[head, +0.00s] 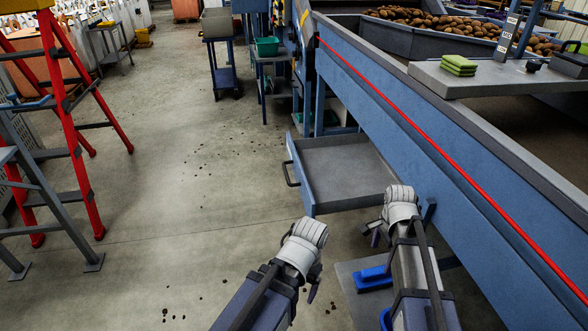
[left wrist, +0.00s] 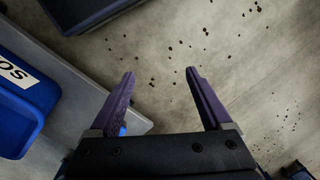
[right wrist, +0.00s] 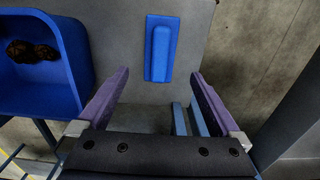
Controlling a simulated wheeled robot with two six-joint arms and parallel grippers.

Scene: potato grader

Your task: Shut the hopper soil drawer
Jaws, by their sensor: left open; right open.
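The hopper soil drawer (head: 345,168) is a grey tray with blue sides. In the head view it stands pulled out from the blue hopper side (head: 400,150), its floor looking empty. Its dark bar handle (head: 289,173) is on the left front face. My left gripper (left wrist: 160,75) is open and empty, on the near side of the drawer, apart from the handle. My right gripper (right wrist: 160,74) is open and empty, beside the drawer's near right corner, close to the hopper. Its wrist hides part of that corner in the head view.
A grey low plate (head: 350,270) below holds a blue object (head: 373,278). A blue bin with dark lumps (right wrist: 82,60) is beside it. A red stepladder (head: 75,120) stands at left, a side table (head: 270,70) behind the drawer.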

